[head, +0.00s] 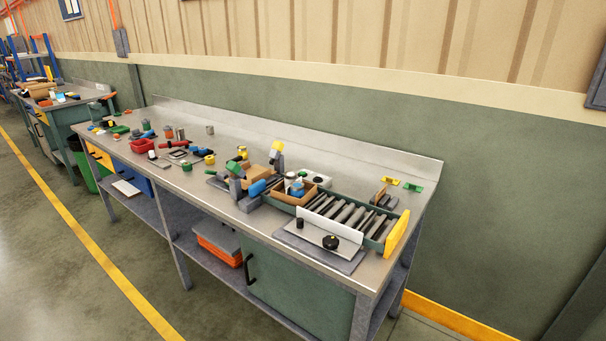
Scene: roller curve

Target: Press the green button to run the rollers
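A short roller track (347,212) with grey rollers and green side rails lies near the right end of the steel workbench. A yellow end plate (398,233) stands at its right end. In front of it is a light grey sloped panel (313,235) with a black knob (331,242) and a small dark part. Behind the track is a white box (318,180) with a small dark or greenish top; I cannot tell whether this is a button. No green button shows clearly. My gripper is not in view.
A tan open box (309,195) with small items sits at the track's left end. Green and yellow pieces (413,187) lie behind the track. Floor in front is clear, with a yellow line (100,255).

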